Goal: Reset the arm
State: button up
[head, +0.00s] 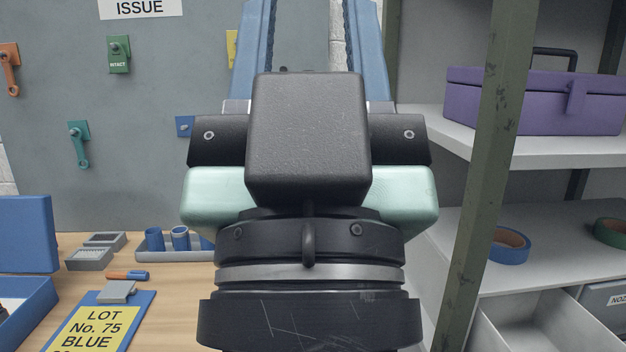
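My gripper (311,40) fills the middle of the head view, seen from behind and close up. Its two blue fingers point up and stand well apart, with the grey board and pale wall showing between them. Nothing is seen between the visible parts of the fingers. The fingertips are cut off by the top edge. The black and pale green gripper body hides part of the board and bench behind it.
A wooden bench (180,310) at lower left bears a blue case (27,233), a yellow-labelled clipboard (100,320) and a tray (150,256) with blue cylinders. A shelf post (490,170) stands close on the right. A purple toolbox (540,105) and blue tape roll (510,246) sit on shelves.

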notch_tip(320, 180, up, 14)
jog(key=p, duration=1.2)
